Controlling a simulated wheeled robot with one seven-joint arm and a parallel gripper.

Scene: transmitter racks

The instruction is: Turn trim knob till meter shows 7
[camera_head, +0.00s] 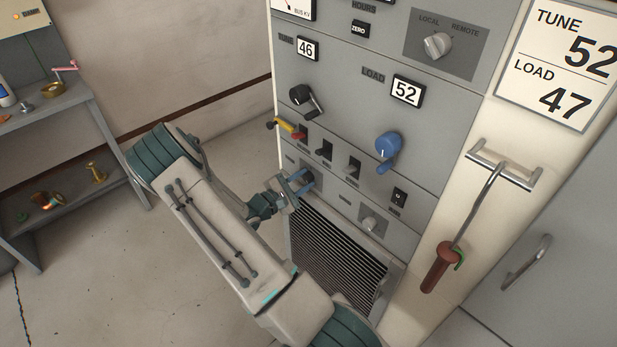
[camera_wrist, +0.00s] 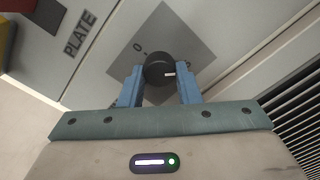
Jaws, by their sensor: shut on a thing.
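My gripper (camera_head: 302,182) is at the lower left of the grey rack panel. In the wrist view its two blue fingers (camera_wrist: 160,88) are shut on the sides of a round black knob (camera_wrist: 158,68). The knob has a white pointer mark and sits on a dark grey square plate (camera_wrist: 185,40) with a "0" beside it. No trim label is readable on it. In the head view the fingers mostly hide this knob. A meter marked BUS KV (camera_head: 297,8) is cut off by the top edge; its reading cannot be told.
Above are a black crank (camera_head: 305,99), a blue crank knob (camera_head: 388,148), and several switches, one with a yellow-and-red handle (camera_head: 289,130). A silver knob (camera_head: 371,222) is to the right, above a vent grille (camera_head: 335,262). A red-handled hooked rod (camera_head: 440,265) hangs farther right.

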